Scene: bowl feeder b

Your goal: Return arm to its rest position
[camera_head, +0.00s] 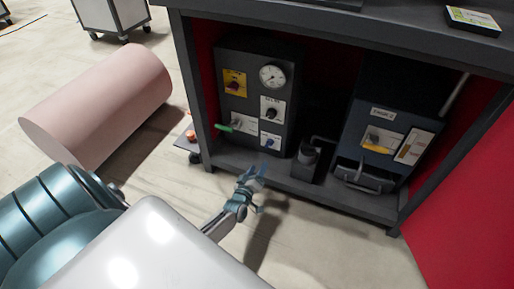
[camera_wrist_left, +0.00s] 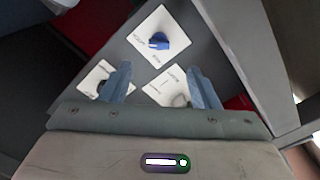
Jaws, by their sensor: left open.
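My left gripper (camera_head: 254,178) is in front of the open cabinet in the head view, low and near the cabinet's bottom edge. In the left wrist view its two blue fingers (camera_wrist_left: 160,88) stand apart with nothing between them held. Ahead of them is the dark control panel (camera_head: 252,95) with white knob plates; a blue knob (camera_wrist_left: 158,41) shows beyond the fingertips. My right gripper is in neither view.
The cabinet's lower shelf edge (camera_head: 310,187) and left post (camera_head: 199,100) are close to the gripper. A dark unit (camera_head: 385,135) stands at right. A pink cylinder (camera_head: 100,105) lies on the floor at left.

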